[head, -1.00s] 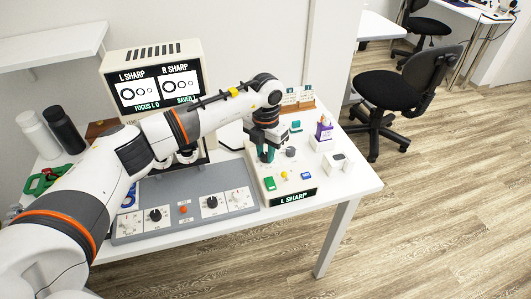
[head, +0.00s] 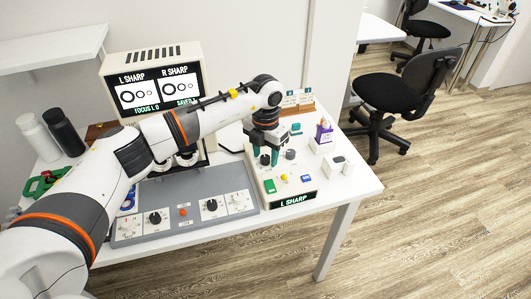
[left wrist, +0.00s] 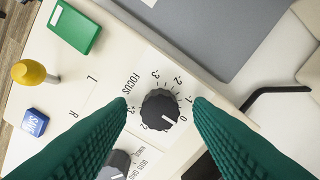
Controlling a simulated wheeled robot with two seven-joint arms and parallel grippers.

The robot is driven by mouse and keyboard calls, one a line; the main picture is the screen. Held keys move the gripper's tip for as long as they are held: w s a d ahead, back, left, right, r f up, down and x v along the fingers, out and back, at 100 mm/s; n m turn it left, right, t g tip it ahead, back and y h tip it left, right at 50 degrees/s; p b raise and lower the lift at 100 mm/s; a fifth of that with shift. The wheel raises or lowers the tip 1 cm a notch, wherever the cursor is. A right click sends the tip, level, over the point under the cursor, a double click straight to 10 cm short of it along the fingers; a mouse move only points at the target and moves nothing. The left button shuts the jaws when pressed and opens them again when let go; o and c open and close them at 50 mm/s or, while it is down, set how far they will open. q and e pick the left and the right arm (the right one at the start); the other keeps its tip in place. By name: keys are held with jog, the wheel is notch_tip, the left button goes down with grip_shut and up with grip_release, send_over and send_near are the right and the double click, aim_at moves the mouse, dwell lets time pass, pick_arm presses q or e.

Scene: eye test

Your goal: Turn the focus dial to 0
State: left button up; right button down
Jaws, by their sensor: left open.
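The focus dial (left wrist: 158,107) is a round black knob with a white pointer line, on a white control box (head: 272,200). In the left wrist view its pointer aims to the lower right, close to the 0 mark. In the head view the dial (head: 265,160) shows between my green fingertips. My left gripper (left wrist: 160,101) is open, one finger on each side of the dial, with gaps to the knob. The monitor (head: 157,92) reads "L SHARP", "R SHARP" and what looks like "FOCUS L 0". The box front (head: 292,200) reads "L SHARP". My right gripper is out of view.
Near the dial are a grey knob (head: 290,154), a green button (head: 270,187), a yellow knob (head: 284,177) and a blue button (head: 307,178). A grey panel with more dials (head: 185,190) lies to the left. A purple-topped item (head: 324,131) stands at right.

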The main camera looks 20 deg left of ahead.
aim_at(265, 157)
pick_arm(q)
notch_tip(265, 157, up, 12)
jog(key=b, duration=0.1)
jog(key=shift+f, duration=0.2)
dwell(0.3)
